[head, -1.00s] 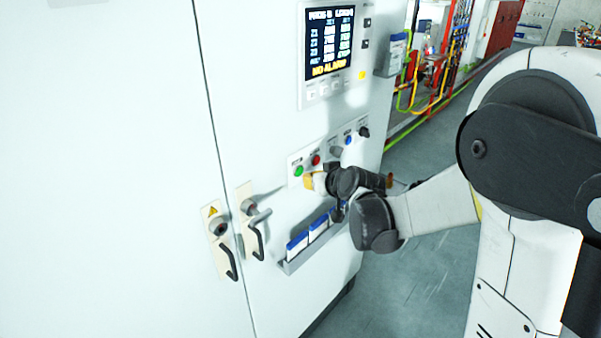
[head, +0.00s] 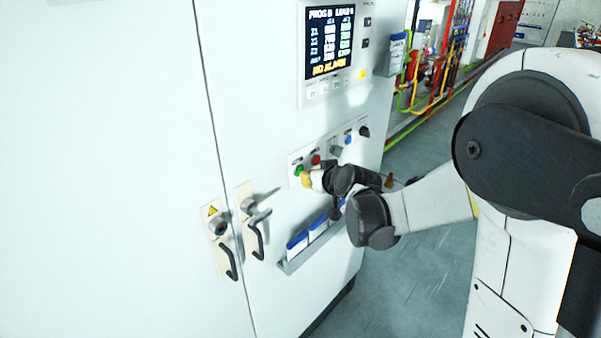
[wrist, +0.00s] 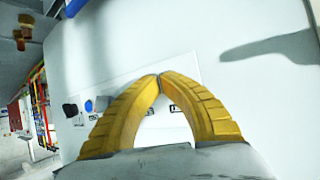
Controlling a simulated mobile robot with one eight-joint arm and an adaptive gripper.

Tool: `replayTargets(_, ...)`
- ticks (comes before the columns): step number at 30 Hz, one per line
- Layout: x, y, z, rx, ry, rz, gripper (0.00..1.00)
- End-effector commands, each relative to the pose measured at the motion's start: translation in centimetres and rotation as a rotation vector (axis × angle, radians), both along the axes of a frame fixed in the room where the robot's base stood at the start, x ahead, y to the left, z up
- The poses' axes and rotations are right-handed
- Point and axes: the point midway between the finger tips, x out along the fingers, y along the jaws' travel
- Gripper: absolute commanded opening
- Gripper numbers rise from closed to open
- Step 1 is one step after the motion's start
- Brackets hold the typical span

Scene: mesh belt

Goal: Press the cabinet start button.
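The cabinet (head: 265,120) is a pale, tall box with a row of controls on its front. A green button (head: 298,170) sits at the left end of the row, with a red button (head: 316,159) to its right. My gripper (head: 306,178) has yellow fingertips close in front of the panel, just below and right of the green button. In the wrist view my gripper (wrist: 160,76) has its two yellow fingers curved together with tips meeting, nothing between them. The fingers hide the green and red buttons there. I cannot tell whether the tips touch the button.
A blue knob (head: 348,139) and a black knob (head: 364,131) lie further right on the panel. A screen (head: 330,42) is above. A document tray (head: 290,264) juts out below. Door handles (head: 257,240) stick out at left. Open floor (head: 420,270) lies right.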

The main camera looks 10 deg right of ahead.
Motion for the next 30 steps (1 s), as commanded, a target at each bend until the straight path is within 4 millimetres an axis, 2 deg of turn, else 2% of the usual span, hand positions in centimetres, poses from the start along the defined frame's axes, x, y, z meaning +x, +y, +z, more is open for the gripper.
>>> replayTargets(30,0.71,0.56,0.00,0.001,0.000,0.000,0.00)
